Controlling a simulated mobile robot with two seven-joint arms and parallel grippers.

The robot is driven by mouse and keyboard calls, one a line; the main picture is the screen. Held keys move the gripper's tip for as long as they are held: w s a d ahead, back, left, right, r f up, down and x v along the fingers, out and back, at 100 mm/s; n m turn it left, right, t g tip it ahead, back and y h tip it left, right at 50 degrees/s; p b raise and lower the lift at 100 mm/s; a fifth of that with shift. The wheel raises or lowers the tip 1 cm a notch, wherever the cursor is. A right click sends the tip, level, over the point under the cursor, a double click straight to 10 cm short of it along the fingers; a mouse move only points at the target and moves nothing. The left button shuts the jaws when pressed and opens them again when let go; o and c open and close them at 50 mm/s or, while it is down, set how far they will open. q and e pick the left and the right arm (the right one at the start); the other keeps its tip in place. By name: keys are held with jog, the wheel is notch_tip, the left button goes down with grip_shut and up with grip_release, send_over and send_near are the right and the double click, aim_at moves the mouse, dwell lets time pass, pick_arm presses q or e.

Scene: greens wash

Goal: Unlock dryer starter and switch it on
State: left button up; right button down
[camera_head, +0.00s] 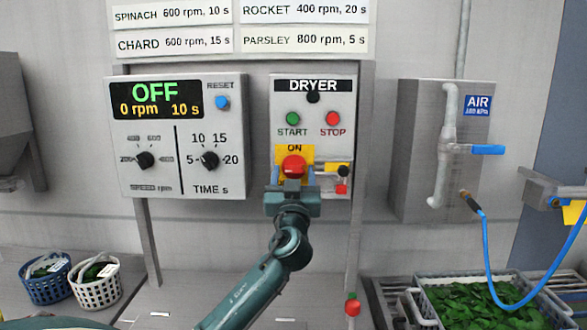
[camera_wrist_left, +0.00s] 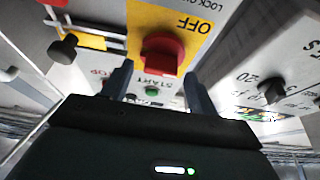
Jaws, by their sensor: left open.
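The dryer starter (camera_head: 313,110) is a grey wall panel with a green START button (camera_head: 293,119) and a red STOP button (camera_head: 333,119). Below them a red rotary knob (camera_head: 294,165) sits on a yellow plate marked ON at top; the wrist view shows the knob (camera_wrist_left: 162,57) and OFF at the opposite end. Right of the plate is a yellow slide bar with a black knob (camera_head: 343,171), also in the wrist view (camera_wrist_left: 63,50). A small red piece (camera_head: 341,189) hangs below it. My left gripper (camera_head: 293,186) is open, its fingers (camera_wrist_left: 158,88) either side of the red knob, apparently apart from it.
A speed and time panel (camera_head: 180,185) stands left, its display reading OFF. An air cabinet (camera_head: 412,140) with a blue hose (camera_head: 487,260) is right. Two baskets (camera_head: 97,293) stand lower left; a crate of greens (camera_head: 430,312) is lower right.

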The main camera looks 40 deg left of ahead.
pick_arm(q)
jog(key=shift+w+a+r, duration=0.1)
jog(key=shift+w+a, duration=0.05)
jog(key=shift+a, duration=0.05)
pick_arm(e)
jog(key=shift+w+r, duration=0.1)
jog(key=shift+w, duration=0.1)
pick_arm(q)
jog(key=shift+c, duration=0.6)
pick_arm(e)
jog(key=shift+w, duration=0.15)
pick_arm(q)
jog(key=c, duration=0.9)
pick_arm(e)
jog(key=shift+s, duration=0.25)
